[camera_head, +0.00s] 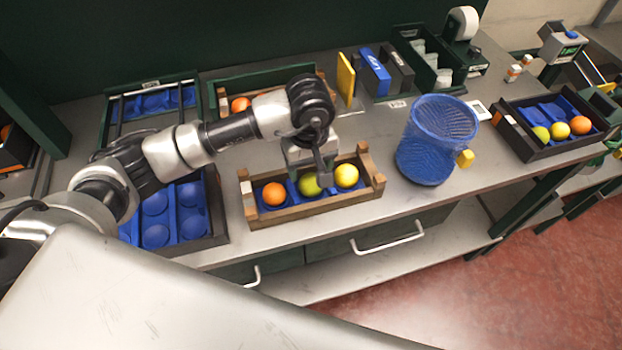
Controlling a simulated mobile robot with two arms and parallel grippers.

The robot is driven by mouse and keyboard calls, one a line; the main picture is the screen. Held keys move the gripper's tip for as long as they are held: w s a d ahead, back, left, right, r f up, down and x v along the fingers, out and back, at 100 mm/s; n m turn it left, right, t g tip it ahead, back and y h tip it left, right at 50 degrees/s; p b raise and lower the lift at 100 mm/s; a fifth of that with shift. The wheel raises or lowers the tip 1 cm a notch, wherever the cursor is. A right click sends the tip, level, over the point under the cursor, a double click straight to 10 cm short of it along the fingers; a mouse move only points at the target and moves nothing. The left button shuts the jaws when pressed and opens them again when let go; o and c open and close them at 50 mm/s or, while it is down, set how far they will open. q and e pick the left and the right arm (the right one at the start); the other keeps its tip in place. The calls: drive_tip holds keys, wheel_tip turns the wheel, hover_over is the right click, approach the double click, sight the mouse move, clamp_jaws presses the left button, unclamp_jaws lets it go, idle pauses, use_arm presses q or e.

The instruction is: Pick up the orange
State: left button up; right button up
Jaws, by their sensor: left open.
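An orange (274,194) lies at the left end of a wooden crate (322,208) with a blue insert, on the grey worktop. In the same crate a yellow-green fruit (310,184) lies in the middle and a yellow fruit (346,176) at the right. My left gripper (324,178) is over the crate, in front of the middle fruit and partly hiding it. It points down, is open and holds nothing that I can see. It is to the right of the orange and apart from it. My right gripper does not show.
A blue mesh basket (424,160) stands right of the crate. A dark tray with empty blue cups (192,226) is at the left, partly behind my arm. Another tray (534,154) holding fruits sits far right. Behind stands another crate (214,98) with an orange fruit.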

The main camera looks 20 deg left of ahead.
sight(311, 178)
use_arm(q)
drive_tip(key=shift+w+f, duration=0.1)
drive_tip(key=shift+f, duration=0.25)
drive_tip(key=shift+w+f+p, duration=0.15)
drive_tip(key=shift+f+p, duration=0.15)
drive_tip(key=shift+f, duration=0.1)
wheel_tip(311, 178, down, 4)
drive_tip(key=shift+d+r+p, duration=0.1)
drive_tip(key=shift+r+p, duration=0.15)
drive_tip(key=shift+p, duration=0.65)
drive_tip(key=shift+f, duration=0.55)
drive_tip(key=c, duration=0.6)
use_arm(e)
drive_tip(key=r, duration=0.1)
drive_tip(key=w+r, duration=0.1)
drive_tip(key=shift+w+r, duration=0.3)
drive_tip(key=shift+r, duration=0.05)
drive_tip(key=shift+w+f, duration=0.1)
